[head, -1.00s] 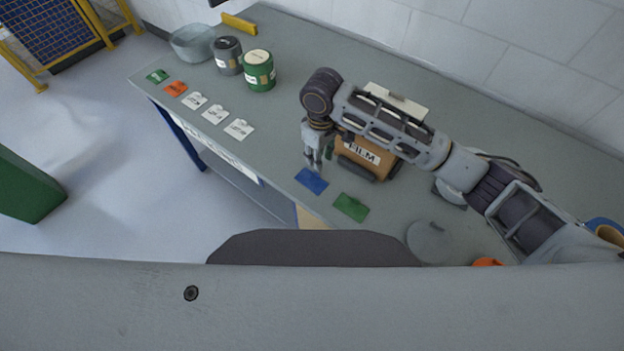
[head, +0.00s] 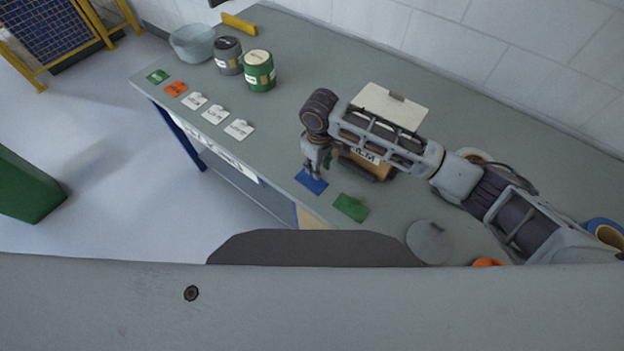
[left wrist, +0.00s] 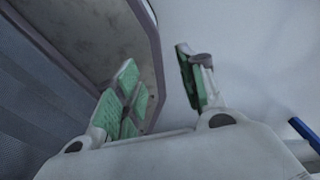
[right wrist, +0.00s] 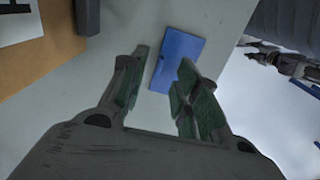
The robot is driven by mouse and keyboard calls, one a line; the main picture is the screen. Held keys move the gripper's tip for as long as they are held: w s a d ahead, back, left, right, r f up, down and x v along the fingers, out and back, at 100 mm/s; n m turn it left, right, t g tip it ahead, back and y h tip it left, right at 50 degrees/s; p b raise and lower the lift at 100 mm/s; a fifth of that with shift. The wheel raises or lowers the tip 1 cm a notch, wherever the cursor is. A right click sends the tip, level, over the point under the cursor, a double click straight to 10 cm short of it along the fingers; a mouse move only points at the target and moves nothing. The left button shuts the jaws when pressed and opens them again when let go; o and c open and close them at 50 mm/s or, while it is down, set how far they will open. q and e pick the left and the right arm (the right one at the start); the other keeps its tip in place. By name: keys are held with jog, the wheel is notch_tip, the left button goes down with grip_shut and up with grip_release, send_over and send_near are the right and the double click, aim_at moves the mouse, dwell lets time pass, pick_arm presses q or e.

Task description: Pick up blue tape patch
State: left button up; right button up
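The blue tape patch (head: 312,182) lies flat on the grey table near its front edge. My right gripper (head: 316,172) is low over it and covers part of its far side in the head view. In the right wrist view the blue patch (right wrist: 177,60) shows beyond and between the fingertips of my right gripper (right wrist: 158,88), which is open and empty. Whether the fingertips touch the table cannot be told. My left gripper (left wrist: 165,85) is open and empty in the left wrist view, away from the patch; it is not in the head view.
A green patch (head: 350,207) lies right of the blue one. The FILM box (head: 380,168) stands close behind, under my right arm. White, orange and green patches, cans (head: 259,72) and a bowl (head: 193,42) are at the far left. The table between is clear.

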aim_at(311, 180)
jog(key=f, duration=0.3)
jog(key=shift+w+a, duration=0.1)
jog(key=shift+a, duration=0.15)
jog(key=shift+f, duration=0.4)
pick_arm(q)
jog(key=shift+d, duration=0.85)
jog(key=shift+a, duration=0.1)
pick_arm(e)
jog(key=shift+c, duration=0.3)
pick_arm(q)
jog(key=shift+s+a+r, duration=0.1)
jog(key=shift+a, duration=0.35)
pick_arm(e)
grip_shut()
